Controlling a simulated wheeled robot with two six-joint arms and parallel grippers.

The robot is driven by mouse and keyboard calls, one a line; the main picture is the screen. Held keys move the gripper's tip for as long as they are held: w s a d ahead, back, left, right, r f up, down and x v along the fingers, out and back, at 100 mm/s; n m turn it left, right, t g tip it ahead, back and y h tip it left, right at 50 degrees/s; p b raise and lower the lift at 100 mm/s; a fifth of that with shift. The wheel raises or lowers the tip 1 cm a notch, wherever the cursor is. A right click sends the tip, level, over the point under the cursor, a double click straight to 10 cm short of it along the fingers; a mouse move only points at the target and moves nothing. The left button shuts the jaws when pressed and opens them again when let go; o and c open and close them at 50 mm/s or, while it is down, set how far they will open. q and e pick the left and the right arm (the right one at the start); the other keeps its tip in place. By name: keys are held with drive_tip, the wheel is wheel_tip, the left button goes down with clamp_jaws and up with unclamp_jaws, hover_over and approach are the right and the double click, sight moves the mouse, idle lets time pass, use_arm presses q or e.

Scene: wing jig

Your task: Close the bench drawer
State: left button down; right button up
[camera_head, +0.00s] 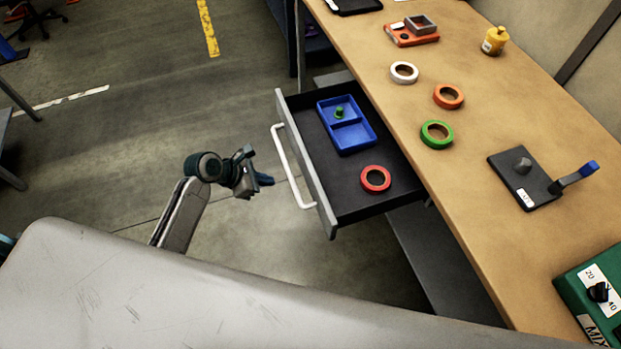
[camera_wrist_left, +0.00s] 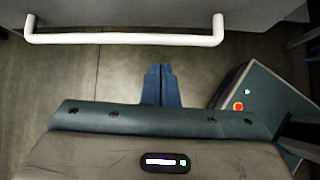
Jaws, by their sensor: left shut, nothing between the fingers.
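The bench drawer (camera_head: 311,183) stands pulled out from under the wooden bench (camera_head: 468,190). Its white bar handle (camera_head: 292,166) faces my left arm; the handle also shows across the top of the left wrist view (camera_wrist_left: 125,39). Inside the drawer are a blue divided tray (camera_head: 346,139) with a small green piece (camera_head: 340,112) in it and a red tape roll (camera_head: 376,179). My left gripper (camera_head: 264,180) is in front of the drawer, apart from the handle. Its blue fingers (camera_wrist_left: 161,86) are shut and empty. My right gripper is not in view.
On the bench lie a white tape roll (camera_head: 404,72), an orange one (camera_head: 448,96), a green one (camera_head: 437,134), a yellow bottle (camera_head: 494,41) and a black plate with a blue-handled clamp (camera_head: 541,200). Open floor (camera_head: 150,150) lies left of the drawer.

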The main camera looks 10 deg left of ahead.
use_arm(q)
wheel_tip(320, 180, up, 4)
drive_tip(key=d, duration=0.3)
drive_tip(key=shift+n+h, duration=0.3)
drive_tip(key=shift+h, duration=0.1)
drive_tip(key=x, duration=0.4)
drive_tip(key=p+x, duration=0.1)
drive_tip(key=x, duration=0.3)
drive_tip(key=shift+w+a+f+p, duration=0.1)
drive_tip(key=shift+a+f+p, duration=0.15)
drive_tip(key=shift+f+p, duration=0.05)
drive_tip(key=shift+w+d+f, duration=0.25)
drive_tip(key=shift+d+f, duration=0.1)
drive_tip(key=shift+f, duration=0.2)
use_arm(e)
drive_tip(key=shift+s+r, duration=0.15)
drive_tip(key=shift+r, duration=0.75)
